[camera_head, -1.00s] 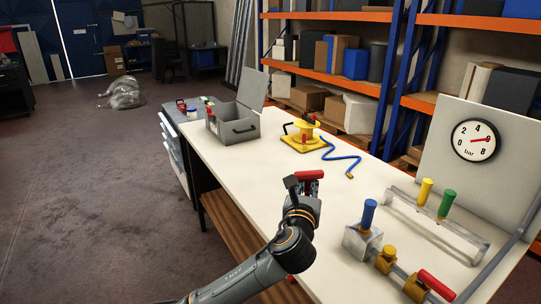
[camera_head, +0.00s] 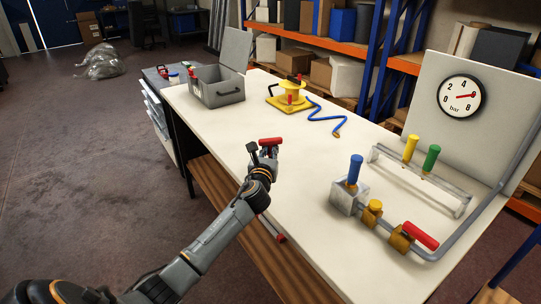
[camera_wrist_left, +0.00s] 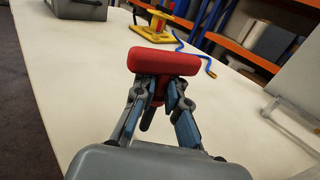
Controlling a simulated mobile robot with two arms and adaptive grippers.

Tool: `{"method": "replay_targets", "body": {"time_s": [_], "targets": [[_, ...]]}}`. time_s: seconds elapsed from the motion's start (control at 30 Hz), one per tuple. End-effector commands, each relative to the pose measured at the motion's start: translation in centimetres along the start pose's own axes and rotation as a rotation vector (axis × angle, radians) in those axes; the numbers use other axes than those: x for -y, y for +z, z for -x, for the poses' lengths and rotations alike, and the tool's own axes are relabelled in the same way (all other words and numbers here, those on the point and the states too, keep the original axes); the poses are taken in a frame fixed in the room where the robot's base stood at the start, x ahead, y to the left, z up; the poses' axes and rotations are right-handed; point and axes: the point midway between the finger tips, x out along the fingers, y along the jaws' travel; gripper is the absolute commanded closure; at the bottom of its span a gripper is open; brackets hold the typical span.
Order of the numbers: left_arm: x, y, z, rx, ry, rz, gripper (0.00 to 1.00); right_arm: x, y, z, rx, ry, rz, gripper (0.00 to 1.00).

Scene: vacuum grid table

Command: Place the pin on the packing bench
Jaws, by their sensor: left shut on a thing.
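My left gripper (camera_head: 264,155) is shut on a pin with a red crossbar handle (camera_head: 270,141). In the left wrist view the red handle (camera_wrist_left: 163,61) lies across the fingertips (camera_wrist_left: 157,88), and a dark shank shows between the fingers. The pin is held near the long left edge of the white-topped bench (camera_head: 313,151); how high it is above the top, I cannot tell. The fingers hide part of the pin. My right gripper is not in view.
A grey open-lidded box (camera_head: 217,92) and a yellow stand (camera_head: 290,101) with a blue cord (camera_head: 322,124) are at the far end. A pipe fixture with a blue-handled block (camera_head: 350,197), red valve handle (camera_head: 421,236) and gauge (camera_head: 461,96) is at right. The middle is clear.

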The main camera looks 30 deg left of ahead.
Motion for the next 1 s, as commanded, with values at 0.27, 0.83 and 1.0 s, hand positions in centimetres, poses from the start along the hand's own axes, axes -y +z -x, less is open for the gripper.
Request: {"method": "replay_targets", "body": {"time_s": [0.27, 0.83, 1.0], "targets": [[0.0, -1.7, 0.1, -0.001, 0.0, 0.0, 1.0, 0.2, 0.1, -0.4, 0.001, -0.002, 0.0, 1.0], [0.0, -1.7, 0.2, -0.001, 0.0, -0.001, 0.56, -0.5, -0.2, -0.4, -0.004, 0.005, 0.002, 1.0], [0.1, -1.7, 2.0, -0.001, -0.002, -0.003, 0.56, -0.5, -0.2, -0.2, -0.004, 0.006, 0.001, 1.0]]}}
